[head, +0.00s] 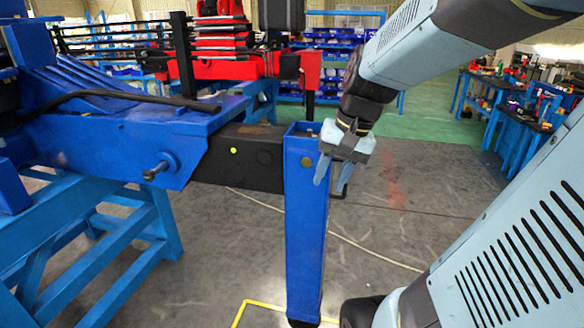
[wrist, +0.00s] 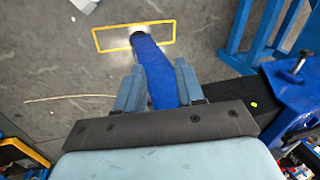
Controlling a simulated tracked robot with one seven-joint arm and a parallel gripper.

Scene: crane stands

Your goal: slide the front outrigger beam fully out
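The front outrigger beam (head: 240,158) is a black box beam with a green dot. It sticks out to the right of the blue housing (head: 110,145) and ends at an upright blue leg (head: 305,220). It also shows at the right in the wrist view (wrist: 232,90). A T-handled pin (head: 157,170) sits on the housing's near side. My gripper (head: 332,172) points down at the right side of the leg's top. Its fingers are apart; in the wrist view (wrist: 160,88) the leg shows in the gap. Whether they touch it, I cannot tell. A dark bent handle (head: 343,180) is beside the fingers.
A yellow floor outline (wrist: 105,38) lies around or under the leg's foot; contact with the floor is unclear. A blue trestle (head: 110,235) supports the housing. Red equipment (head: 225,65) stands behind. Floor right of the leg is open, with workbenches (head: 520,120) farther off.

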